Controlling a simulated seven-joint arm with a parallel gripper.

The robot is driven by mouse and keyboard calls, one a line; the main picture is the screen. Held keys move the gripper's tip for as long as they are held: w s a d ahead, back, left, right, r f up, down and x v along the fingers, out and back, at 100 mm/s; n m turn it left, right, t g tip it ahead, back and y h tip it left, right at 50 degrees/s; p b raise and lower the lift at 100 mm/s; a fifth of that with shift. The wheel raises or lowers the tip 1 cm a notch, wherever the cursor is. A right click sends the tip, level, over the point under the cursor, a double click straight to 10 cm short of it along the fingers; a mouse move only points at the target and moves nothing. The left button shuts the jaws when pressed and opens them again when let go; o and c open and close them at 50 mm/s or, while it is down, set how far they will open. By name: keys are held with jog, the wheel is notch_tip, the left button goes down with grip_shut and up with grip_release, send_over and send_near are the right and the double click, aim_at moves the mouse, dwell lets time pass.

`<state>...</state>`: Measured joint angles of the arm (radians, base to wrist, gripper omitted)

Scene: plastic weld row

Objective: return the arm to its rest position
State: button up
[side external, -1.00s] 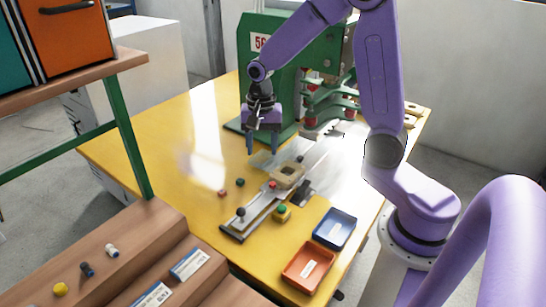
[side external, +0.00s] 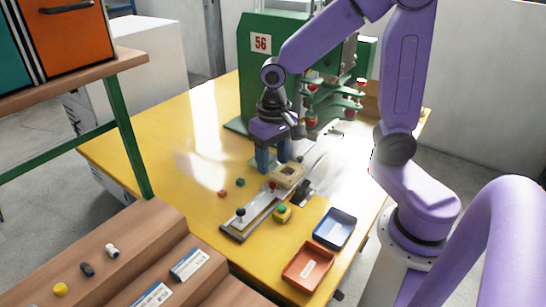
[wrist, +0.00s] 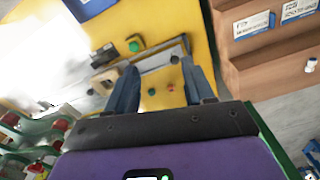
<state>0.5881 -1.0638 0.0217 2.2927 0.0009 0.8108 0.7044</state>
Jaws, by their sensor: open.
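My purple arm reaches over the yellow table (side external: 150,135). My gripper (side external: 273,165), with two blue-grey fingers, is open and points down above the table, close to the tan block (side external: 288,175) on the metal rail fixture (side external: 250,217). In the wrist view my gripper (wrist: 158,68) shows both fingers apart with nothing between them. The tan block (wrist: 103,80) lies to the left of the fingers there. Whether the fingertips touch anything cannot be told.
The green press (side external: 262,85) marked 56 stands close behind my gripper. A yellow button box (side external: 282,214), a blue tray (side external: 335,228) and an orange tray (side external: 308,266) are at the front right. Small red and green buttons (side external: 231,188) sit left of the rail. The table's left is clear.

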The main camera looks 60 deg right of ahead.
dwell(0.3)
jog(key=s+a+r+n, duration=0.1)
jog(key=s+r+n, duration=0.1)
jog(key=s+n, duration=1.3)
jog(key=shift+s, duration=1.1)
jog(key=shift+a+r, duration=0.1)
